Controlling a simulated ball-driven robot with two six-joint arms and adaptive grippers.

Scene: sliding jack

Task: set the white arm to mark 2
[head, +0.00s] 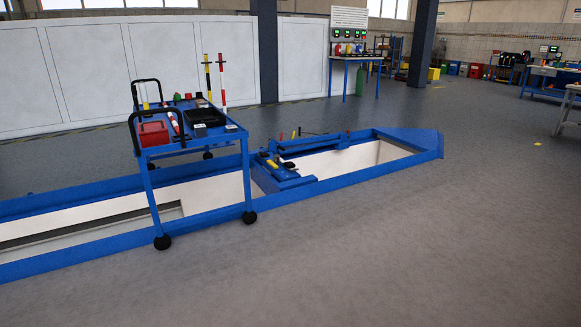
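A blue sliding jack (283,178) sits across the blue-framed floor pit, behind and right of a blue trolley. At this distance I cannot pick out a white arm or any numbered marks on the jack. Neither of my grippers is in view.
The blue trolley (190,146) on black wheels stands over the pit, carrying a red box (153,133), a black tray (204,116) and striped poles. The pit's blue frame (340,180) edges the opening. Grey floor (400,250) is clear in front and right. A dark pillar (422,42) stands behind.

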